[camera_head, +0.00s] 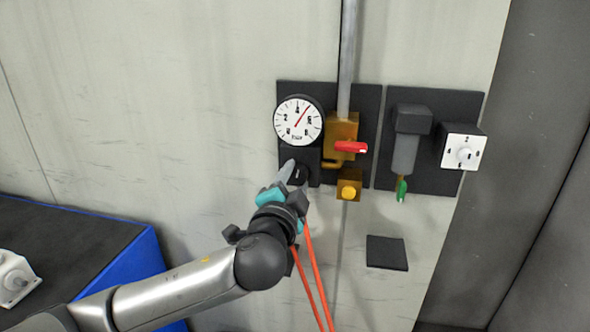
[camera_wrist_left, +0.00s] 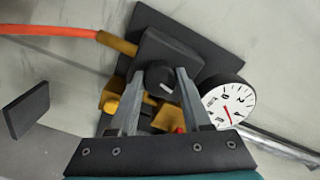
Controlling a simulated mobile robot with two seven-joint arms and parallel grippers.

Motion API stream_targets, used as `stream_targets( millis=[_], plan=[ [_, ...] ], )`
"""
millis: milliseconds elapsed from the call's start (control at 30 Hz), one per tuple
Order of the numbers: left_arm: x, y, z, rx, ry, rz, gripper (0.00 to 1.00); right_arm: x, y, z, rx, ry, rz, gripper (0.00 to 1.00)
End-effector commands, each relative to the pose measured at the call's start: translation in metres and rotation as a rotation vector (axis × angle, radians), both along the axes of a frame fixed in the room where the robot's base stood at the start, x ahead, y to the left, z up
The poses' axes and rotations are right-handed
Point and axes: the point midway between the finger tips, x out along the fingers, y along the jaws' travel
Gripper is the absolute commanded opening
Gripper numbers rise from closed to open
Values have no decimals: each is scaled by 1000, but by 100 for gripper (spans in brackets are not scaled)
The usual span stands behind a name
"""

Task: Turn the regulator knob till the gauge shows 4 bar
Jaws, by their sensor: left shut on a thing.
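The round white gauge (camera_head: 298,121) is on a dark wall panel. Its red needle points up and right, between the 4 and the 6. It also shows, rotated, in the left wrist view (camera_wrist_left: 228,104). The black regulator knob (camera_head: 300,174) sits just below the gauge, partly hidden by my gripper. In the left wrist view the knob (camera_wrist_left: 160,76) is between the two fingers, with a light mark on its face. My left gripper (camera_head: 293,173) is shut on the knob; its fingers also show in the left wrist view (camera_wrist_left: 160,88). My right gripper is not in view.
A brass valve with a red handle (camera_head: 350,147) and a yellow button (camera_head: 348,191) are close right of the knob. Further right are a grey filter bowl (camera_head: 404,152) and a white dial (camera_head: 463,153). Orange hoses (camera_head: 314,268) hang below. A blue-edged bench (camera_head: 130,265) stands left.

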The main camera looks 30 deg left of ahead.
Motion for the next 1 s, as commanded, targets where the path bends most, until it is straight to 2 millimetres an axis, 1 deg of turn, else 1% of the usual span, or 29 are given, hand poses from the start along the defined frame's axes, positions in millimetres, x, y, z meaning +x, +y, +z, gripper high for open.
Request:
stream_targets(
  millis=[33,100,300,500,700,1000],
  plan=[
    [0,0,2,41,16,2,0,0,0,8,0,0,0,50],
    [0,0,2,103,32,0,0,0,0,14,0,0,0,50],
    [0,0,2,270,74,1,0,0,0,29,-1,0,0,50],
    [0,0,2,398,107,0,0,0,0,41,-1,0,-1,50],
    [0,0,1,482,127,0,0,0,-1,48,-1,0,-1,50],
    [0,0,1,526,138,0,0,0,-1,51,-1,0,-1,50]
  ],
)
